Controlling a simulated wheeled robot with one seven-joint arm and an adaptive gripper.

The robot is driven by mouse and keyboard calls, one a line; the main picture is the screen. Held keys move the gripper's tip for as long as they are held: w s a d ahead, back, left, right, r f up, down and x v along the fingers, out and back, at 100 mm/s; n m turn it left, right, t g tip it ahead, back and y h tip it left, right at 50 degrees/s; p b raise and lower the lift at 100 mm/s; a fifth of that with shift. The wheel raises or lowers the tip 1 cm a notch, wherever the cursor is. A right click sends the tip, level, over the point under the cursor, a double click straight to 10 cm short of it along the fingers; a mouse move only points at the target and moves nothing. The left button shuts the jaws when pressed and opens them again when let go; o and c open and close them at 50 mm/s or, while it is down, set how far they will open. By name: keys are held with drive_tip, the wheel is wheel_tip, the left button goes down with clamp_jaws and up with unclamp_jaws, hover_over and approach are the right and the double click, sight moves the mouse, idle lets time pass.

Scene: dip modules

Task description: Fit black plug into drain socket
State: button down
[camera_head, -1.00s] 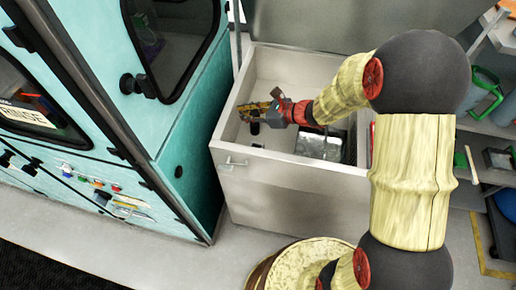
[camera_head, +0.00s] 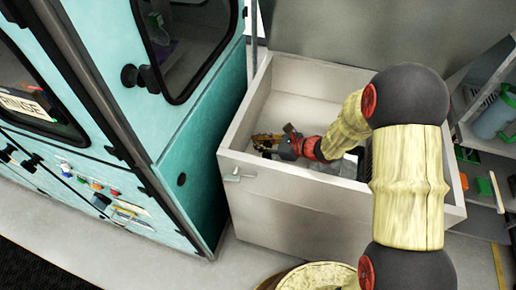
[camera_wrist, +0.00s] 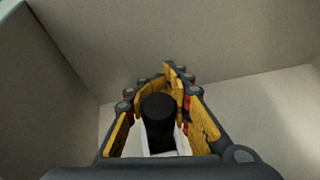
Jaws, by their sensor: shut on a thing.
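My gripper (camera_head: 264,143) is down inside the grey tank (camera_head: 300,180), near its left end. In the wrist view my gripper (camera_wrist: 160,92) has its yellow fingers closed around the black plug (camera_wrist: 158,118), a dark cylinder whose round top shows between the fingertips. A pale patch shows below the plug between the fingers; I cannot tell whether it is part of the drain socket or the tank floor. The drain socket cannot be made out clearly in either view. The plug's lower end is hidden.
The tank's walls (camera_wrist: 55,60) rise close around my gripper. A teal cabinet (camera_head: 190,160) with a dark window stands just left of the tank. Shelves with a blue-grey jug (camera_head: 490,118) are at the right.

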drive_tip(key=shift+f, duration=0.9)
drive_tip(key=shift+f+b, duration=0.25)
drive_tip(key=shift+b, duration=0.1)
drive_tip(key=c, duration=1.6)
unclamp_jaws()
drive_tip(key=shift+o, duration=0.2)
drive_tip(key=shift+r, duration=0.2)
drive_tip(key=shift+s+d+r+p, duration=0.1)
drive_tip(key=shift+d+r+p, duration=0.1)
drive_tip(key=shift+p, duration=0.15)
drive_tip(key=p+v, duration=0.4)
drive_tip(key=v, duration=0.7)
drive_tip(key=shift+s+d, duration=0.15)
drive_tip(key=shift+s, duration=0.05)
drive_tip(key=shift+r, duration=0.1)
